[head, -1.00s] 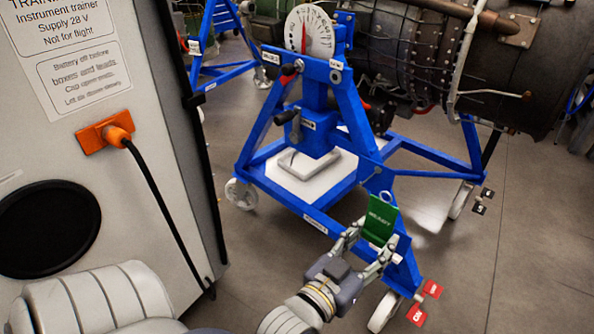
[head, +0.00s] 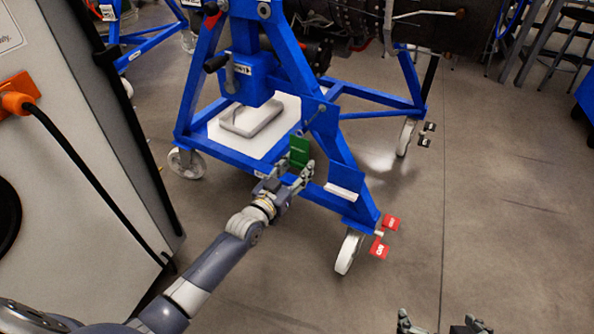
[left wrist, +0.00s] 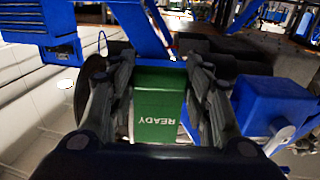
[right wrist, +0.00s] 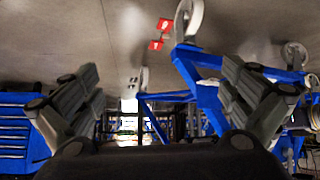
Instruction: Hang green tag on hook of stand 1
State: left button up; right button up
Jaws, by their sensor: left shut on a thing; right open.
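The green tag (head: 299,152) is held upright between the fingers of my left gripper (head: 293,177), in front of the near leg of a blue stand (head: 335,160). In the left wrist view the tag (left wrist: 158,108) reads READY, upside down, between the shut fingers (left wrist: 160,85). No stand number is readable. My right gripper (head: 442,326) is open and empty at the bottom edge; its spread fingers show in the right wrist view (right wrist: 160,105).
A grey cabinet (head: 90,190) with an orange plug (head: 18,100) and black cable stands on the left. The floor (head: 480,210) at right is clear.

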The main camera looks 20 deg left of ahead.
aim_at(304, 160)
pick_arm(q)
jog(key=shift+w+f, duration=0.1)
jog(key=shift+w, duration=0.1)
jog(key=b+x, duration=0.2)
jog(key=x, duration=0.1)
jog(key=shift+w+d, duration=0.15)
jog(key=shift+w, duration=0.15)
jog(key=shift+w+d+b, duration=0.1)
jog(key=shift+w+b, duration=0.25)
pick_arm(e)
jog(key=w+a+r+t+y, duration=0.2)
jog(key=w+a+r+t, duration=0.1)
jog(key=w+r+t, duration=0.4)
jog(key=shift+w+a+r, duration=0.25)
jog(key=shift+w+r, duration=0.2)
jog(key=shift+r, duration=1.4)
jog(key=shift+f, duration=0.1)
jog(key=shift+s+d+f+g, duration=0.1)
jog(key=shift+s+f+g, duration=0.05)
jog(key=shift+f, duration=0.25)
jog(key=shift+s+d+f+g, duration=0.1)
jog(key=shift+f+g, duration=0.05)
jog(key=shift+f, duration=0.2)
pick_arm(q)
jog(key=shift+w, duration=0.3)
